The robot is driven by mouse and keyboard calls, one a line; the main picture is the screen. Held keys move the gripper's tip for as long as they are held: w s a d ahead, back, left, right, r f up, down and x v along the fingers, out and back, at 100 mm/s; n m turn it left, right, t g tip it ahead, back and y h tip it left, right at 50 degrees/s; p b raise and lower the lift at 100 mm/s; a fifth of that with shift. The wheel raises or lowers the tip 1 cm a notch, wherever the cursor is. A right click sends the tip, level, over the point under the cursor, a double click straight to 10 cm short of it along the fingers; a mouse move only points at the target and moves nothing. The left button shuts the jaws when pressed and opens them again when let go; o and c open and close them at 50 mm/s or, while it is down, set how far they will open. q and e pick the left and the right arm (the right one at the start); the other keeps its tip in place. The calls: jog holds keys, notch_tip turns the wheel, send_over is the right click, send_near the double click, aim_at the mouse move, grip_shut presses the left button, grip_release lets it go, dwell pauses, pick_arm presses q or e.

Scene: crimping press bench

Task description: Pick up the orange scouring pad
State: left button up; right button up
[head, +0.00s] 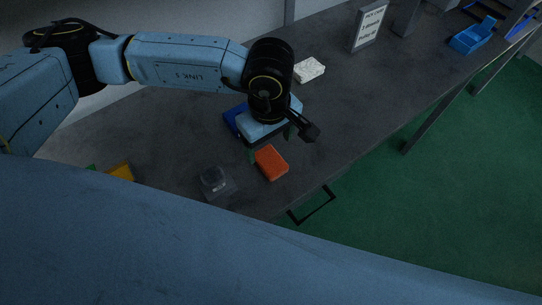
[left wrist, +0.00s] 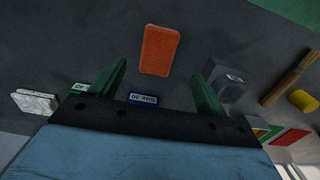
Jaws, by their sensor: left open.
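The orange scouring pad (head: 271,162) lies flat on the dark bench top, near the front edge. It also shows in the left wrist view (left wrist: 160,50), upper middle, with all its top face clear. My left gripper (head: 270,145) is above the bench, just behind the pad in the head view. In the left wrist view its two green fingers (left wrist: 158,82) stand wide apart with nothing between them. The pad lies ahead of the gap, apart from both fingers as far as I can tell. My right gripper is not in view.
A blue item (head: 232,120) is partly hidden under my left wrist. A white block (head: 309,69), a sign (head: 370,25) and a blue bin (head: 472,37) stand farther back.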

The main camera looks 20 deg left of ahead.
aim_at(270, 160)
pick_arm(q)
jog(key=f+p, duration=0.1)
jog(key=f, duration=0.6)
jog(key=shift+w+f, duration=0.15)
jog(key=shift+w, duration=0.05)
jog(key=c, duration=1)
jog(key=shift+r+b, duration=0.45)
jog(key=shift+r, duration=4.6)
